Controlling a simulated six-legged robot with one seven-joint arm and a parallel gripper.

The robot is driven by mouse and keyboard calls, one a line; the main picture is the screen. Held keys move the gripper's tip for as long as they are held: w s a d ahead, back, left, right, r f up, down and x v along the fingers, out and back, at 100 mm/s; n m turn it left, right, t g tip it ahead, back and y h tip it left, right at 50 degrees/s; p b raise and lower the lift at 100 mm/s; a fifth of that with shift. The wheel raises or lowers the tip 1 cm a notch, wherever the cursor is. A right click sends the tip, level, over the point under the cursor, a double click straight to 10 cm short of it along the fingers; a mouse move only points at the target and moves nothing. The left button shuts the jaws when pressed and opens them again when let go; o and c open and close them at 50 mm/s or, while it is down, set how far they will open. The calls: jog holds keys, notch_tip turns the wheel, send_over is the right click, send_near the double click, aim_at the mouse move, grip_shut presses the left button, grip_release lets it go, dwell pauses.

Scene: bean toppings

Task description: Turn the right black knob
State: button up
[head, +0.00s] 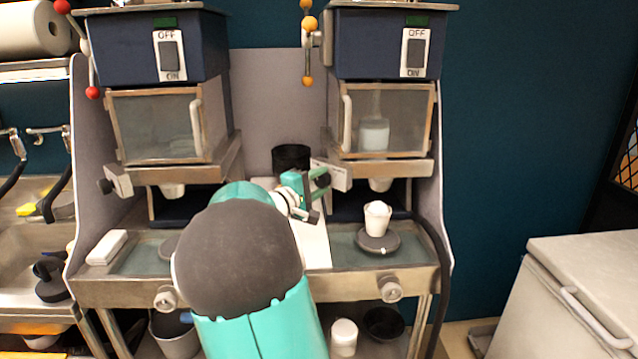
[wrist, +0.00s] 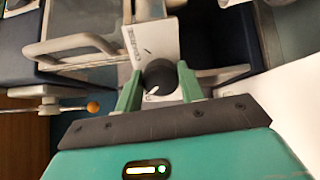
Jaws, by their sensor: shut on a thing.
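The right black knob (wrist: 160,76) is round with a white pointer line and sits on a pale plate with printed marks. In the head view the knob (head: 323,181) shows small and partly covered, on the angled plate at the left of the right machine. My gripper (wrist: 158,72) has one green finger on each side of the knob and is shut on it. In the head view my gripper (head: 319,182) is at the plate. The pointer line slants down to the left in the wrist view.
The left machine has its own black knob (head: 105,186). A white cup (head: 377,215) stands on a round grey base (head: 378,241) under the right machine. A black container (head: 291,158) stands behind my gripper. A white chest (head: 575,300) is at the right.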

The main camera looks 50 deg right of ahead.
jog(key=shift+f+n, duration=0.15)
jog(key=shift+n, duration=0.45)
jog(key=o, duration=0.9)
jog(key=shift+o, duration=0.2)
jog(key=shift+a, duration=0.15)
jog(key=a, duration=1.3)
jog(key=shift+w+a+f, duration=0.25)
jog(key=shift+w+f, duration=0.05)
jog(key=shift+w, duration=0.15)
